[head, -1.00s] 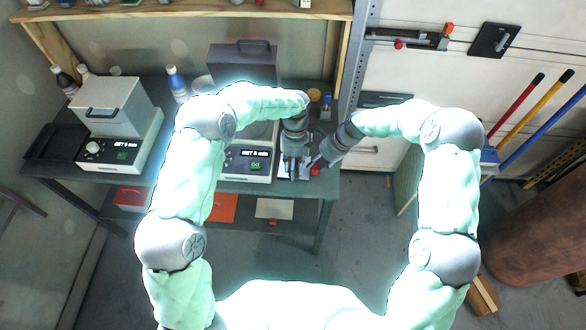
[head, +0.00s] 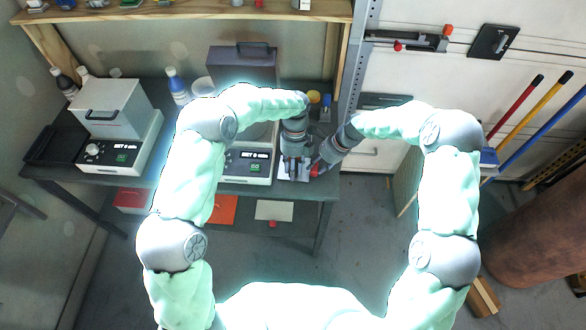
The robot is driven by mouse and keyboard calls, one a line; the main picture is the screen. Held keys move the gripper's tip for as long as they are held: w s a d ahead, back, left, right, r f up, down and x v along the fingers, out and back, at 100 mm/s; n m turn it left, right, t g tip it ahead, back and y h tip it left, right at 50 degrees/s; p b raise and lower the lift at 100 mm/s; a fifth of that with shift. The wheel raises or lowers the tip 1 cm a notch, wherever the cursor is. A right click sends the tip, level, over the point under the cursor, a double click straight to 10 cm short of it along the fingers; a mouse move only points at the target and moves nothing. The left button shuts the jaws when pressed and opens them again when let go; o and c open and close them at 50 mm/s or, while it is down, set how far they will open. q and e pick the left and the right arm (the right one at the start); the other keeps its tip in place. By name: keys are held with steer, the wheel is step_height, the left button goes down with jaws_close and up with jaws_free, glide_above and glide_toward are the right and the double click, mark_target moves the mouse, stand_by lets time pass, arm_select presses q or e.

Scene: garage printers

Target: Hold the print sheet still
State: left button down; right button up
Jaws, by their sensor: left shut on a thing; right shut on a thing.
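The print sheet (head: 283,177), a small pale plate, lies near the right front edge of the dark table, right of the middle machine. It is mostly covered by my grippers. My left gripper (head: 291,168) points down over the sheet and is shut on it, as far as the small view shows. My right gripper (head: 318,163) reaches in from the right, tilted, and is shut on a small red thing (head: 315,171) at the sheet's right side. Its exact shape and whether it touches the sheet are too small to tell.
A machine with a display (head: 247,166) stands close left of my grippers. Another machine (head: 118,140) with a grey cover is further left. Bottles (head: 177,85) stand behind. A lower shelf holds a pale plate (head: 273,210) and an orange one (head: 222,209). The floor right of the table is mostly clear.

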arm_select(q)
steer(key=shift+w, duration=0.55)
arm_select(e)
steer(key=shift+s+f, duration=0.15)
stand_by(0.8)
arm_select(q)
steer(key=shift+r, duration=0.1)
steer(key=shift+s+r, duration=0.35)
steer(key=shift+r, duration=0.8)
steer(key=shift+s+r, duration=0.3)
steer(key=shift+r, duration=0.8)
steer(key=shift+s+r, duration=0.35)
steer(key=shift+r, duration=0.8)
arm_select(e)
steer(key=o, duration=1.2)
